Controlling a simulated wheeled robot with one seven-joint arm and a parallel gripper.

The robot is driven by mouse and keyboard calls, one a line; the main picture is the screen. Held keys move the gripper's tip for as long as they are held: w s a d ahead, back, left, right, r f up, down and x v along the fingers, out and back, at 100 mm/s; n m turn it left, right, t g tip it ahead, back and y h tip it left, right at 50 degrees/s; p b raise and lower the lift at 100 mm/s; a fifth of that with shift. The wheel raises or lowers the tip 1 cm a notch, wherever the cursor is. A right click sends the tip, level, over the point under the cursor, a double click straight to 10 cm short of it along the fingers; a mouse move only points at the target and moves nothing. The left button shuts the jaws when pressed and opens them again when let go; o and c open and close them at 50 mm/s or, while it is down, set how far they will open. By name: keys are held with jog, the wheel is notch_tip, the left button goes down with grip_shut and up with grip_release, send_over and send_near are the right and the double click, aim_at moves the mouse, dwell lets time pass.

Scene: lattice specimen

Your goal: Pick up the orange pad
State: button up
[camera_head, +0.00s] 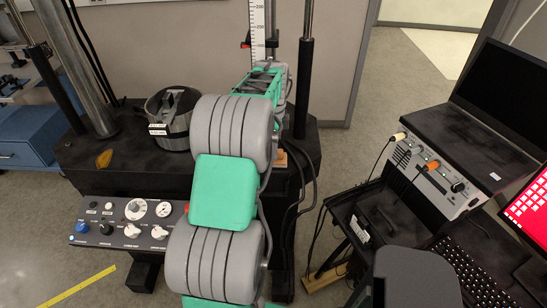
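A small orange-brown, leaf-shaped piece (104,159) lies flat on the black machine base at the left; it is the only orange pad-like thing I can make out there. My arm, grey with green covers, reaches up the middle of the view. Its far end, with my gripper (263,82), is beside the upright scale, well right of and apart from the orange piece. The fingertips cannot be made out, so I cannot tell if they are open or hold anything.
A dark metal cylinder (172,118) stands on the black base (75,152) between the orange piece and my arm. Steel columns (77,62) rise at the left. A control panel (125,222) is in front. A cart with a laptop and an instrument (437,170) stands right.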

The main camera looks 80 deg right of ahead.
grip_shut()
jog(key=shift+r, duration=0.1)
dwell(0.4)
jog(key=shift+r, duration=0.6)
jog(key=w+a+r+b, duration=0.4)
jog(key=w+a+r, duration=0.2)
jog(key=a+r, duration=0.5)
jog(key=shift+w+a+r+b, duration=0.3)
jog(key=shift+w+a+b, duration=0.05)
jog(key=shift+a, duration=0.3)
jog(key=shift+c, duration=2.1)
grip_release()
grip_shut()
